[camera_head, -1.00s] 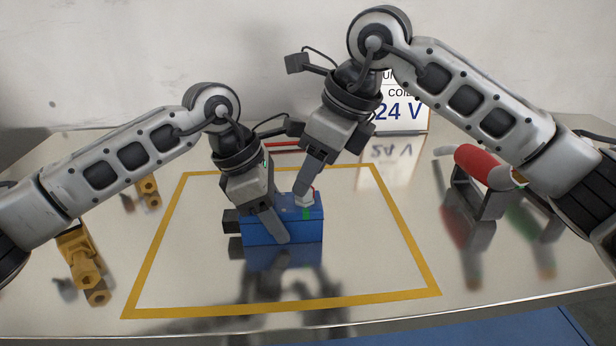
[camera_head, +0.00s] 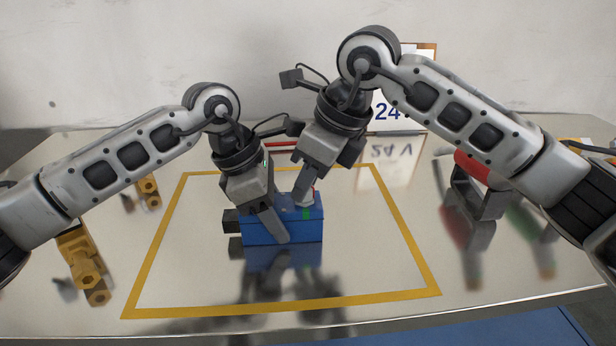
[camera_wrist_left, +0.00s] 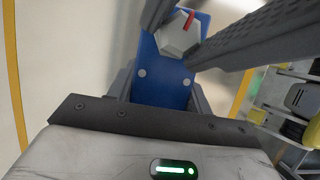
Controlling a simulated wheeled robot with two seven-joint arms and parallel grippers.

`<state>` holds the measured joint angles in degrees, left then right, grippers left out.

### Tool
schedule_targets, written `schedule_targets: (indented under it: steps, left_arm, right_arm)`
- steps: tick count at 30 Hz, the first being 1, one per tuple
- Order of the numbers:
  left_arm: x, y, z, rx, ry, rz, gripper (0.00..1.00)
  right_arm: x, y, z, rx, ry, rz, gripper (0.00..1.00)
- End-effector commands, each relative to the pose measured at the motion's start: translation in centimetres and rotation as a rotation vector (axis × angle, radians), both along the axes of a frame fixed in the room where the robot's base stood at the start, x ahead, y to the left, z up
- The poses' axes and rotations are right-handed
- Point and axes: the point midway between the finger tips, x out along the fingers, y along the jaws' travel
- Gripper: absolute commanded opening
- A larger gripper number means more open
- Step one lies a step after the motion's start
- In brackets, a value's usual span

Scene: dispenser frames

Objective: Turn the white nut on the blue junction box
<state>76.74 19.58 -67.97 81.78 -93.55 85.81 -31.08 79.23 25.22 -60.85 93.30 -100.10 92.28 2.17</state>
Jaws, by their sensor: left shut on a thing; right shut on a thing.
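The blue junction box (camera_head: 308,231) sits inside the yellow-taped rectangle in the head view. My left gripper (camera_head: 277,232) is shut on the box, with a finger against its near face. My right gripper (camera_head: 303,198) reaches down from above and is shut on the white nut on the box top; its finger mostly hides the nut in the head view. In the left wrist view the white nut (camera_wrist_left: 177,40) shows a red mark, with dark fingers on both sides of it. The blue box (camera_wrist_left: 160,85) shows below it there, between my left fingers.
Yellow-brown fittings (camera_head: 82,262) lie left of the tape (camera_head: 150,265). A red cylinder on a dark stand (camera_head: 478,200) is at the right, partly behind my right arm. A "24 V" sign (camera_head: 387,112) stands at the back. The tabletop in front of the box is clear.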

Motion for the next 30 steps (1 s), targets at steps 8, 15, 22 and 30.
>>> schedule_targets:
  steps: [8,15,22,30]
  left_arm:
    - [-0.01,-0.01,0.03,0.000,0.000,-0.001,0.21]
    - [-0.02,-0.01,0.02,0.000,0.000,-0.001,0.21]
    - [-0.03,-0.02,0.01,0.000,0.000,-0.001,0.21]
    - [-0.03,-0.03,0.00,0.000,0.000,-0.001,0.21]
  right_arm:
    - [-0.06,0.07,0.06,0.000,-0.003,-0.133,0.01]
    - [-0.15,0.16,0.07,-0.001,-0.003,-0.343,0.01]
    - [-0.24,0.33,0.06,-0.001,-0.003,-0.561,0.01]
    - [-0.28,0.44,0.07,0.000,-0.002,-0.796,0.01]
